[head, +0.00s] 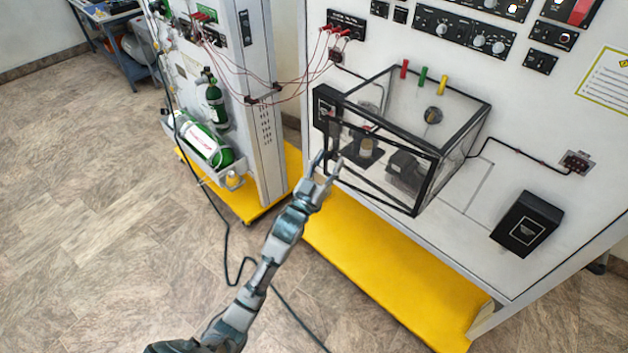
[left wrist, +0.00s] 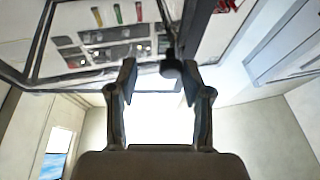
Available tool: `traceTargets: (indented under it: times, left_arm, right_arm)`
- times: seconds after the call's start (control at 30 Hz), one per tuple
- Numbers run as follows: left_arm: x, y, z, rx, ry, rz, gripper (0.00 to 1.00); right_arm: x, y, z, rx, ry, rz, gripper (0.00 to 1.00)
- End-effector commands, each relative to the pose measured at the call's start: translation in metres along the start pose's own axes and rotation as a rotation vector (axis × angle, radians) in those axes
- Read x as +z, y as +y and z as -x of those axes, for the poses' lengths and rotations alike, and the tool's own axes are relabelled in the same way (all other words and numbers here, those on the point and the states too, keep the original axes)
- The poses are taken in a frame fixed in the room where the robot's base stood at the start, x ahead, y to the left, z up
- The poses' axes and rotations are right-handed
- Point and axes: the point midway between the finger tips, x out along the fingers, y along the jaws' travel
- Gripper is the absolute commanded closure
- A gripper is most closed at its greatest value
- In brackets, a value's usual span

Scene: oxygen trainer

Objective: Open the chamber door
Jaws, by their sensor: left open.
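The chamber (head: 462,137) is a clear box with black edges, fixed to the white panel. Its clear front door (head: 428,183) has a black frame and looks shut. A dark upright bar (head: 331,138) is at the door's left side. My left gripper (head: 328,160) is at the door's lower left corner, with its two fingers apart. In the left wrist view the open fingers (left wrist: 157,76) have a dark bar with a rounded end (left wrist: 172,68) between or just beyond them, nearer the right finger. I cannot tell whether they touch it. My right gripper is not in view.
A black box (head: 526,223) is on the panel at right. A yellow base (head: 390,270) juts out below. A cable lies on the floor.

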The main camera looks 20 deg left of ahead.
Motion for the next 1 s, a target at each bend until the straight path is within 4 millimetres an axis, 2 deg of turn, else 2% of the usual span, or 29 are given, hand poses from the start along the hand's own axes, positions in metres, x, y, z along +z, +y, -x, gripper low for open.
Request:
traceTargets:
  times: [1.0]
  left_arm:
    - [0.002,-0.001,0.079,-0.003,-0.003,0.000,0.50]
  right_arm:
    - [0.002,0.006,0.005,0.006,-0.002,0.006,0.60]
